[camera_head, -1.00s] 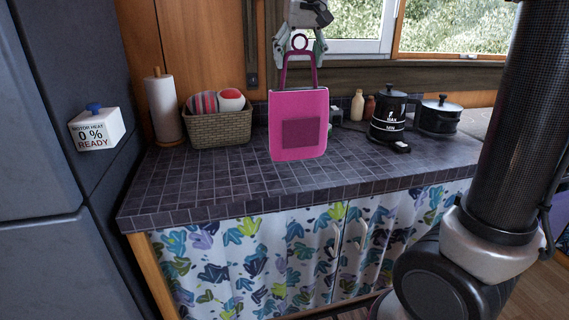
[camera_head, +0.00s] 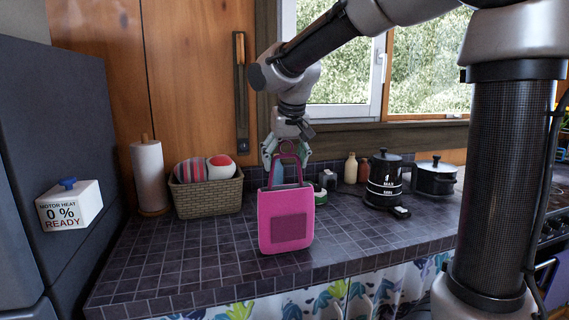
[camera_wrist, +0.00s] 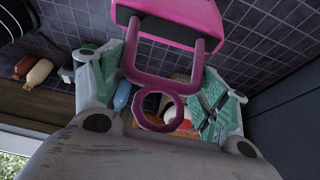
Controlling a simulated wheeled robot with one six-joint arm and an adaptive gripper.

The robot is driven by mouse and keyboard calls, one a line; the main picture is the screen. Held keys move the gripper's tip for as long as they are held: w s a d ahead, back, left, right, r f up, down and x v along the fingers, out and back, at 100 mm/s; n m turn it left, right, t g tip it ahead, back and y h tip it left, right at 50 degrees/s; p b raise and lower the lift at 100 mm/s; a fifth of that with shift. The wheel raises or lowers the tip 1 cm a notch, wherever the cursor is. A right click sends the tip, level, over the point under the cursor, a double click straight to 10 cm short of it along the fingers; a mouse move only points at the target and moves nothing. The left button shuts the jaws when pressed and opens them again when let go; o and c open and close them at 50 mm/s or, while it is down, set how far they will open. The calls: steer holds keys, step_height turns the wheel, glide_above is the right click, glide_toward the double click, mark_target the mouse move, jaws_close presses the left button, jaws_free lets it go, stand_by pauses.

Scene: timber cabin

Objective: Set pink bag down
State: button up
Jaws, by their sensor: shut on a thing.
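The pink bag (camera_head: 286,219) hangs upright over the tiled counter (camera_head: 180,262) in the head view, with a darker pocket on its front. Its bottom edge is at or just above the tiles; I cannot tell if it touches. My gripper (camera_head: 286,152) is above the bag, shut on its handle. In the wrist view the bag (camera_wrist: 180,12) shows at the top, its purple handle and ring (camera_wrist: 160,108) between the green-padded fingers (camera_wrist: 165,85). The fingers stand apart on either side of the handle.
A wicker basket (camera_head: 207,196) with rolled cloth and a paper towel roll (camera_head: 150,178) stand behind left. A black kettle (camera_head: 384,180), a pot (camera_head: 434,178) and small bottles (camera_head: 350,168) stand behind right. The counter's front left is clear.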

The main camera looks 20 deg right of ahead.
steer(key=shift+f, duration=0.35)
steer(key=o, duration=1.7)
steer(key=shift+f, duration=0.1)
steer(key=v, duration=1.2)
steer(key=s+d+f, duration=0.5)
steer(key=s, duration=0.2)
steer(key=s+d+f, duration=0.5)
steer(key=s, duration=0.3)
steer(key=s+d+f, duration=0.5)
steer(key=s, duration=0.3)
steer(key=shift+s+f, duration=0.15)
steer(key=shift+f, duration=0.05)
